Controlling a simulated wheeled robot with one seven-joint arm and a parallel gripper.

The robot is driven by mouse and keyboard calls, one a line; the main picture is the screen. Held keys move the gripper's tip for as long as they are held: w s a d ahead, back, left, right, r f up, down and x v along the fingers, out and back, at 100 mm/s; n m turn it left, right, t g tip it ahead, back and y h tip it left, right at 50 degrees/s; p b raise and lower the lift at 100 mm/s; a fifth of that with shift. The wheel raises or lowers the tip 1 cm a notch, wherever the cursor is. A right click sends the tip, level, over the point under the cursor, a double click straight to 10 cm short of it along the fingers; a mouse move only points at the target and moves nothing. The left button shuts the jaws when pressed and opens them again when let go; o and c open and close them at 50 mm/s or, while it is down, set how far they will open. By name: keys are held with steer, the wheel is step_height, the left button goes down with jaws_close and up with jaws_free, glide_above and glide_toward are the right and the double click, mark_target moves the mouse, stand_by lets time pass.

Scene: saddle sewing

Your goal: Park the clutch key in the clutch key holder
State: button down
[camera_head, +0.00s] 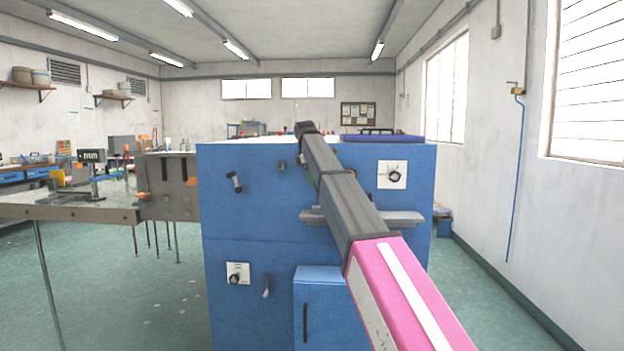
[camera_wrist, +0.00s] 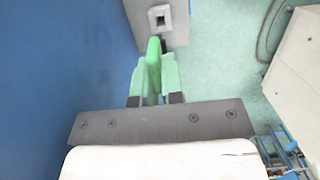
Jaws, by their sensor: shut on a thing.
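My gripper (camera_wrist: 155,72) shows in the wrist view, with pale green fingers closed on a green piece (camera_wrist: 153,62), which I take to be the clutch key. A small dark part shows at its far end. Just beyond that end is a grey block (camera_wrist: 177,30) with a pale plate and a dark square opening, possibly the clutch key holder. I cannot tell whether the key touches the block. In the head view my arm covers the gripper and key.
A large blue cabinet (camera_head: 265,215) with knobs and levers stands ahead; its blue face (camera_wrist: 55,70) is close on the left in the wrist view. A grey shelf (camera_head: 402,217) juts from it. A metal table (camera_head: 70,212) stands left. Open floor lies right.

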steer(key=shift+r, duration=0.15)
steer(key=shift+f, duration=2.55)
steer(key=shift+f, duration=1.65)
steer(key=c, duration=1.2)
jaws_free()
steer(key=shift+o, duration=0.2)
